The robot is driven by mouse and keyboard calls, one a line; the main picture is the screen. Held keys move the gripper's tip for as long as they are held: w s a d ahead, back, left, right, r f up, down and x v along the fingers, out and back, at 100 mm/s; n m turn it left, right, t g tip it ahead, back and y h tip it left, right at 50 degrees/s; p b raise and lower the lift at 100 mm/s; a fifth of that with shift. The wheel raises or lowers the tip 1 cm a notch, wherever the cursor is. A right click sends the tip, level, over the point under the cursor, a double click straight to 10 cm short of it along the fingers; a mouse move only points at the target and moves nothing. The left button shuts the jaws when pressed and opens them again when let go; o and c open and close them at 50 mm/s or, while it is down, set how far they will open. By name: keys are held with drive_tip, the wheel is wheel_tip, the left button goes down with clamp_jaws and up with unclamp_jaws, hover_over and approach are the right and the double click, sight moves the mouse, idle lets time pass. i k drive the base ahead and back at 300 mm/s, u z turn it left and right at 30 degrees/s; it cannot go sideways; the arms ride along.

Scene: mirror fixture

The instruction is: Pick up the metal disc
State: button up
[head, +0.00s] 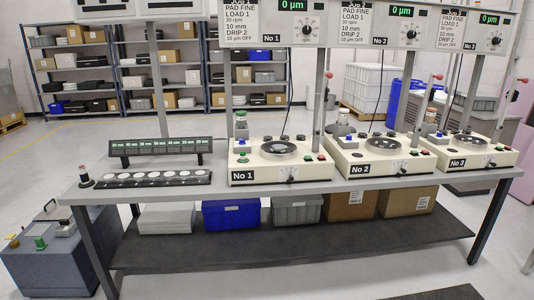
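A black tray (128,185) lies on the left part of the grey bench in the head view. Several round, pale discs (152,175) sit in a row on it. They are small in the picture, and I cannot tell which of them is metal. Three cream machines, No 1 (244,165), No 2 (341,155) and No 3 (440,154), stand to the right, each with a round dark-rimmed plate on top. I cannot tell whether a loose disc lies on any plate. My gripper is not in view.
A display bar (160,146) stands behind the tray, and a small dark knob-topped post (85,178) at its left. Uprights and sign panels rise over the machines. A blue-grey cabinet (55,262) stands at the left.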

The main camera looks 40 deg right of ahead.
sight(277, 148)
drive_tip(key=z, duration=0.1)
drive_tip(key=i, duration=0.95)
drive_tip(key=u, duration=0.15)
drive_tip(key=k, duration=0.95)
drive_tip(key=z, duration=0.15)
drive_tip(key=i, duration=0.5)
